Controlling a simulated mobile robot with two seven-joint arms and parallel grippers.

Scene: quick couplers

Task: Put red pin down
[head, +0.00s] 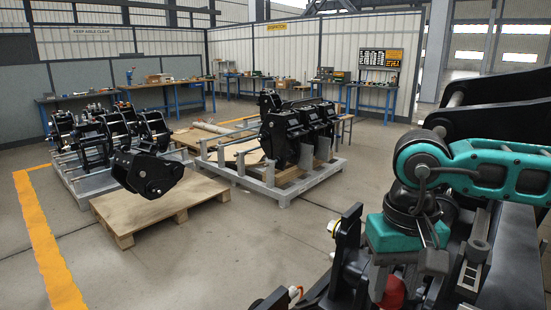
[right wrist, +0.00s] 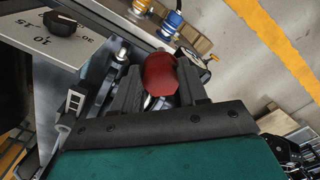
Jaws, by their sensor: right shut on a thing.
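The red pin (right wrist: 160,74) is between the two dark fingers of my right gripper (right wrist: 159,82) in the right wrist view, and the gripper is shut on it. In the head view my right gripper (head: 398,284) is at the lower right, pointing down among dark machine parts. A bit of the red pin (head: 393,294) shows there below the teal wrist. The pin's lower end is hidden, so I cannot tell whether it touches anything beneath. My left gripper is not in view.
A grey panel with a numbered dial (right wrist: 60,22) and blue and amber fittings (right wrist: 172,20) lie close to the gripper. A black coupler (head: 147,173) sits on a wooden pallet (head: 195,192). Racks of couplers stand behind. Open floor (head: 240,260) lies left of the gripper.

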